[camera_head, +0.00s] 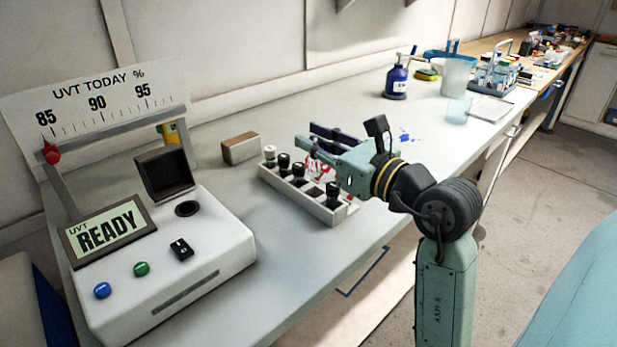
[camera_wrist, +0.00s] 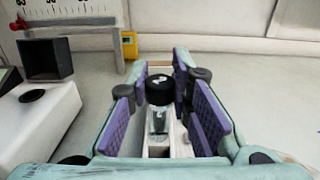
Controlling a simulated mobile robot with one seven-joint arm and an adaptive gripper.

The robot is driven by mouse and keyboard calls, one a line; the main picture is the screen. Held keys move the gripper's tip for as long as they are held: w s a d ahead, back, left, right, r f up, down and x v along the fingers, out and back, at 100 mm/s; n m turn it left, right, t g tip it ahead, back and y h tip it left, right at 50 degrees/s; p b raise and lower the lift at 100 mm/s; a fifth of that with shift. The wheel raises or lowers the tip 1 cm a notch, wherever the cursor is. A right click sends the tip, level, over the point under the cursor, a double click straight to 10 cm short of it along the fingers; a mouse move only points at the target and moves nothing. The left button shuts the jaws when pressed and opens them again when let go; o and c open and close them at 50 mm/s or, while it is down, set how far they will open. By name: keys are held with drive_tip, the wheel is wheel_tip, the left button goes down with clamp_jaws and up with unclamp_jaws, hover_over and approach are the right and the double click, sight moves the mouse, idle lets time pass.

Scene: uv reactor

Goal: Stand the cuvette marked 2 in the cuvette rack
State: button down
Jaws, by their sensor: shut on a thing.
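My gripper (camera_head: 318,147) is over the cuvette rack (camera_head: 331,216), a pale narrow block near the bench's front edge. In the wrist view, its purple pads (camera_wrist: 164,105) are closed in on a clear cuvette (camera_wrist: 158,123) with a black cap. The cap (camera_wrist: 160,89) bears a white mark that looks like a 2, seen at a slant. The cuvette looks upright, with the pale rack below it; I cannot tell how deep its foot sits.
The UVT reader (camera_head: 190,245) stands at the left with its lid open and its screen showing READY. A brown block (camera_head: 240,148) lies behind the rack. A blue bottle (camera_head: 396,82) and a clear beaker (camera_head: 458,108) stand farther right. Bench between is mostly clear.

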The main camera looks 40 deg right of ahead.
sight(315, 174)
drive_tip(key=shift+f+p, duration=0.45)
drive_tip(key=shift+f, duration=2.9)
drive_tip(key=shift+f, duration=0.15)
drive_tip(key=c, duration=1.4)
unclamp_jaws()
drive_tip(key=shift+c, duration=0.2)
drive_tip(key=shift+r, duration=0.2)
drive_tip(key=s+b, duration=0.1)
drive_tip(key=s, duration=0.2)
drive_tip(key=s+b, duration=0.2)
drive_tip(key=s, duration=0.2)
drive_tip(key=s+d+b, duration=0.1)
drive_tip(key=s, duration=0.2)
drive_tip(key=shift+s+f, duration=0.15)
drive_tip(key=shift+s, duration=0.15)
drive_tip(key=shift+s+b, duration=0.35)
drive_tip(key=shift+s, duration=0.4)
